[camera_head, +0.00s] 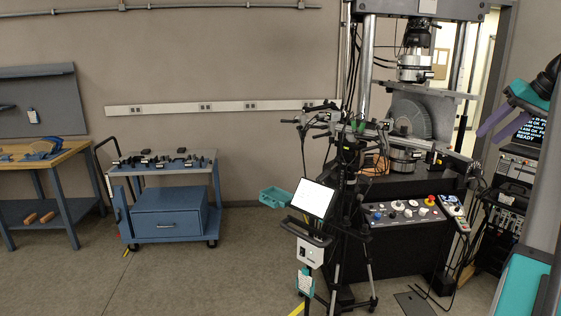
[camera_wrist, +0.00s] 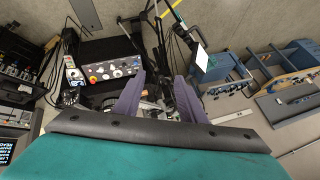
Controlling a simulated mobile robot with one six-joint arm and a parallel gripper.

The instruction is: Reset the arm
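My gripper (camera_head: 489,137) is at the right edge of the head view, teal with two purple fingers, raised in the air. In the wrist view my gripper (camera_wrist: 159,78) shows its two purple fingers standing apart with nothing held between them. Its teal body and dark padded edge fill the lower part of that view. The testing machine (camera_head: 408,130) stands right of centre in the head view, apart from my gripper. I cannot make out a lattice specimen in either view.
A control panel (camera_head: 403,211) fronts the machine; a tablet (camera_head: 313,198) on a stand is before it. A blue cart (camera_head: 170,214) and a wooden workbench (camera_head: 28,160) stand left. An electronics rack (camera_head: 513,185) is at right. The left foreground floor is clear.

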